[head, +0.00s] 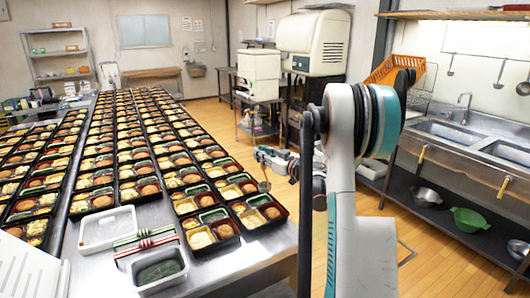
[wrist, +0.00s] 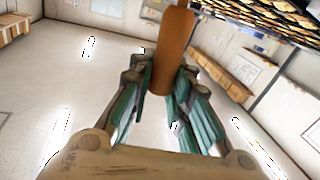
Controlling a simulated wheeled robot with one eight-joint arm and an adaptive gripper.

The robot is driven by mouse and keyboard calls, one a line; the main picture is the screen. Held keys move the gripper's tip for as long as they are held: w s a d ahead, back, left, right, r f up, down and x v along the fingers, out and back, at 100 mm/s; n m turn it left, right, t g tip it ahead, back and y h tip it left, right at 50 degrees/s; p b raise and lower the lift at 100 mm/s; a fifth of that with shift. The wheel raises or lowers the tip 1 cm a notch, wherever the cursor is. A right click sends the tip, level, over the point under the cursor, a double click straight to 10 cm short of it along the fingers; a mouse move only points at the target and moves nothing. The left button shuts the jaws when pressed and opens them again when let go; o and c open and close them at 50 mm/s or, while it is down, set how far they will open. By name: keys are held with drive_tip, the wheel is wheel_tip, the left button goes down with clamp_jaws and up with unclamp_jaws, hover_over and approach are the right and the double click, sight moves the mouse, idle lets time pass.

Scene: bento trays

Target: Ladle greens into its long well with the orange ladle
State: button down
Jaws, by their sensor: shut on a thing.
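My gripper (wrist: 160,98) is shut on the orange ladle (wrist: 173,48), with teal fingers on both sides of its handle. In the head view my gripper (head: 272,156) is beyond my arm, above the right edge of the trays, and the ladle's bowl (head: 264,186) hangs below it. Whether the bowl holds anything is too small to tell. A metal tub of dark greens (head: 158,268) stands at the table's near end. Black bento trays (head: 240,226) fill the table in rows. The near ones hold yellow and brown food, with green in a long well at the back.
A white slotted board (head: 28,270) is at lower left.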

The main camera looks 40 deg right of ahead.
drive_tip(key=w+a+f+n+g+h+b, duration=0.2)
drive_tip(key=w+a+f+n+b, duration=0.1)
drive_tip(key=a+f+n, duration=0.8)
drive_tip(key=shift+w+a+f+n+g+h+b, duration=0.3)
drive_tip(key=shift+a+b, duration=0.6)
drive_tip(key=shift+a, duration=0.75)
drive_tip(key=shift+s+r, duration=0.1)
drive_tip(key=shift+r, duration=0.05)
drive_tip(key=shift+a, duration=0.1)
idle(0.9)
